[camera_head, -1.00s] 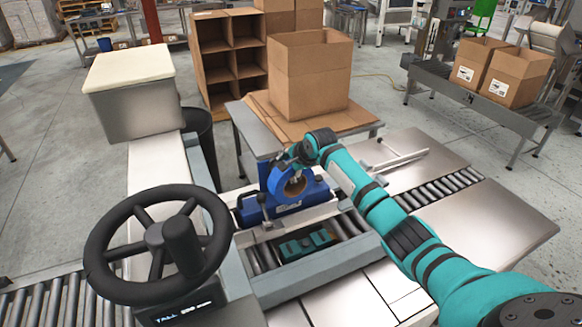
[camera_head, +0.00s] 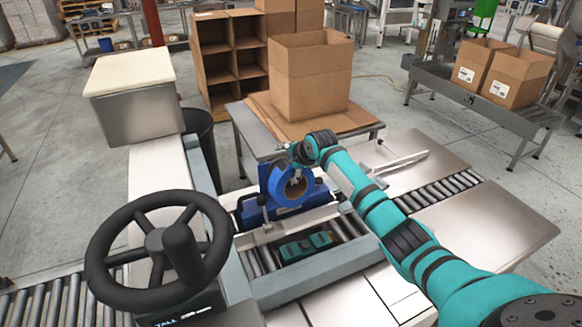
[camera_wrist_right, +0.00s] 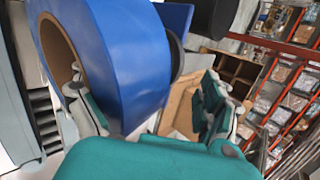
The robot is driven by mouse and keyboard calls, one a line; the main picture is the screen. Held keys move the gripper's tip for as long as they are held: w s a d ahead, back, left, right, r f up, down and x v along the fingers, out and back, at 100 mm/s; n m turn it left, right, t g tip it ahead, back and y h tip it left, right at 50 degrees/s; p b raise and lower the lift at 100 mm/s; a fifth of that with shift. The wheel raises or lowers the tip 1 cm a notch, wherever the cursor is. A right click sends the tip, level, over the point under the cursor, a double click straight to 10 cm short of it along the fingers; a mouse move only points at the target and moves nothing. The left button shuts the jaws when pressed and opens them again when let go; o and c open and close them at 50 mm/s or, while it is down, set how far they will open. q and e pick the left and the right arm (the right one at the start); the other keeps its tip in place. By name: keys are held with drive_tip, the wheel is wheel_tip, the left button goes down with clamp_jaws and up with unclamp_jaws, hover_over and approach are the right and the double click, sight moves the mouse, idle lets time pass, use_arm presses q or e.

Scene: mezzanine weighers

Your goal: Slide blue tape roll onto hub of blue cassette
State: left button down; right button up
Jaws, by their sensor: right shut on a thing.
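The blue tape roll (camera_head: 278,190), with a brown core, stands upright at the blue cassette (camera_head: 248,214) on the machine in the head view. My right gripper (camera_head: 298,170) is shut on the roll's upper right side. In the right wrist view, the roll (camera_wrist_right: 135,65) fills the upper left and its core opening faces left. My right gripper's fingers (camera_wrist_right: 150,108) straddle the roll's wall. A blue panel (camera_wrist_right: 175,20) shows behind the roll. The hub is hidden, so I cannot tell whether the roll is around it. My left gripper is out of view.
A black handwheel (camera_head: 110,245) stands at the front left. A teal part (camera_head: 305,247) sits low between the machine's rails, over rollers. An open carton (camera_head: 310,80) stands on a table behind. The steel plate (camera_head: 500,235) at right is clear.

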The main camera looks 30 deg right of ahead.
drive_tip(key=shift+o, duration=1.3)
drive_tip(key=shift+w+r+t, duration=0.15)
drive_tip(key=shift+w+r, duration=0.1)
drive_tip(key=shift+r, duration=0.25)
drive_tip(key=shift+w+r+t, duration=0.15)
drive_tip(key=shift+w+r, duration=0.05)
drive_tip(key=shift+r, duration=0.25)
drive_tip(key=shift+s+d+r, duration=0.2)
drive_tip(key=shift+s+r, duration=0.25)
drive_tip(key=shift+r, duration=0.05)
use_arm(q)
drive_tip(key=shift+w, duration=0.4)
use_arm(e)
drive_tip(key=s+f+v, duration=0.1)
drive_tip(key=v, duration=0.9)
drive_tip(key=shift+a+f, duration=0.1)
